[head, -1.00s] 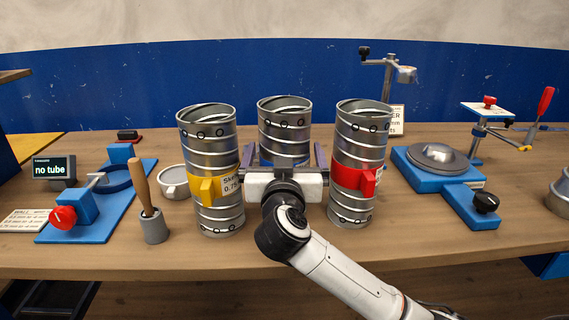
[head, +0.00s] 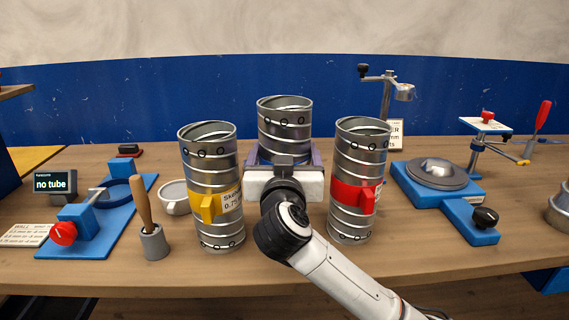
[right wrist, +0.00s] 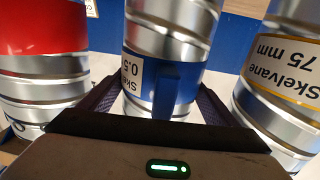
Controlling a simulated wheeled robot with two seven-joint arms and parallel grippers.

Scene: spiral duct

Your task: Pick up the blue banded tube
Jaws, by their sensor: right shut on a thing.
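The blue banded tube (head: 284,120) is a ribbed silver duct standing upright between two other tubes in the head view. Its blue band (right wrist: 137,70), with a blue tab and a white label, shows in the right wrist view. My right gripper (head: 284,158) is shut on this tube, one finger on each side at band height; it also shows in the right wrist view (right wrist: 160,100). The tube looks raised a little, its lower part hidden behind my gripper. My left gripper is not in view.
A yellow banded tube (head: 210,175) stands close on the left, a red banded tube (head: 357,170) close on the right. A blue clamp stand (head: 100,215), a wood-handled tool (head: 145,215) and a blue turntable fixture (head: 440,185) stand farther out on the wooden bench (head: 300,265).

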